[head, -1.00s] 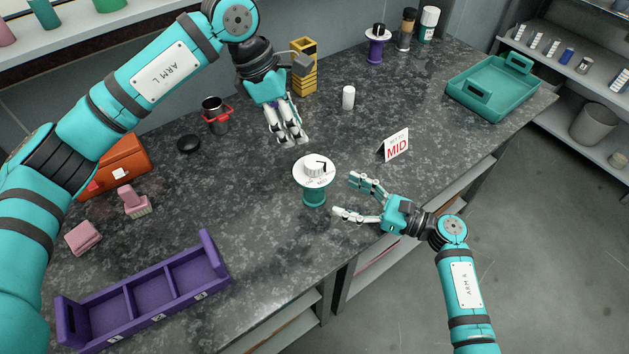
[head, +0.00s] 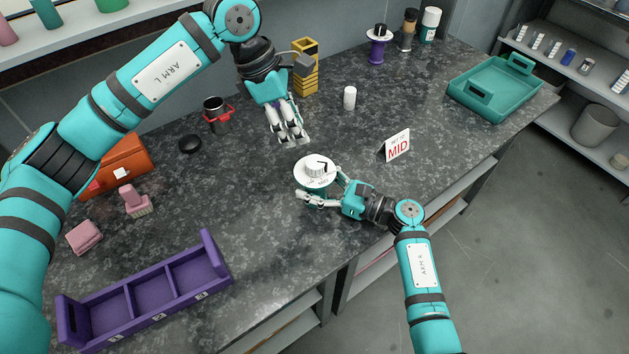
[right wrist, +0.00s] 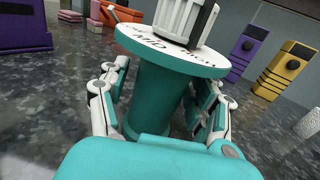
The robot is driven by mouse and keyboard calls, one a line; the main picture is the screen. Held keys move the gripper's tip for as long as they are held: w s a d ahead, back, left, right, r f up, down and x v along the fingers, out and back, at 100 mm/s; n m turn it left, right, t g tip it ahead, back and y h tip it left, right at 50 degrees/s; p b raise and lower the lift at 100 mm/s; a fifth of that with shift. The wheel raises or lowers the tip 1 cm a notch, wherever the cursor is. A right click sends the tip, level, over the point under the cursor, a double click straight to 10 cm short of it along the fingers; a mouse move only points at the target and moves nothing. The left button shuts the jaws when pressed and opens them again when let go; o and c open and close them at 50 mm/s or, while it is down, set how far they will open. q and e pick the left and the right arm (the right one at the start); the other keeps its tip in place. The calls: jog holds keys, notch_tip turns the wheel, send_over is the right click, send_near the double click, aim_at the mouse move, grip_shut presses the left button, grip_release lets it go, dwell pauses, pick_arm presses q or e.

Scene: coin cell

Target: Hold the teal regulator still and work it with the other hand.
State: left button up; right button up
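The teal regulator (head: 326,188) stands upright on the dark counter, with a white printed disc and a white knob (head: 316,166) bearing a dark mark on top. In the right wrist view its teal body (right wrist: 160,95) stands between my right gripper's fingers, under the disc. My right gripper (head: 320,186) is around the body from the front right; narrow gaps seem to show beside it, and firm contact is not visible. My left gripper (head: 289,140) hangs above and behind the knob, pointing down, empty, its fingers slightly apart. A sign (head: 397,146) reading MID stands to the right.
A small white cylinder (head: 349,97) stands behind the regulator. A purple compartment tray (head: 220,262) lies front left, a teal tray (head: 463,98) back right. A dark cup with red band (head: 215,115) and black disc (head: 190,144) are left. Counter around the regulator is clear.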

grip_shut()
dwell(1.2)
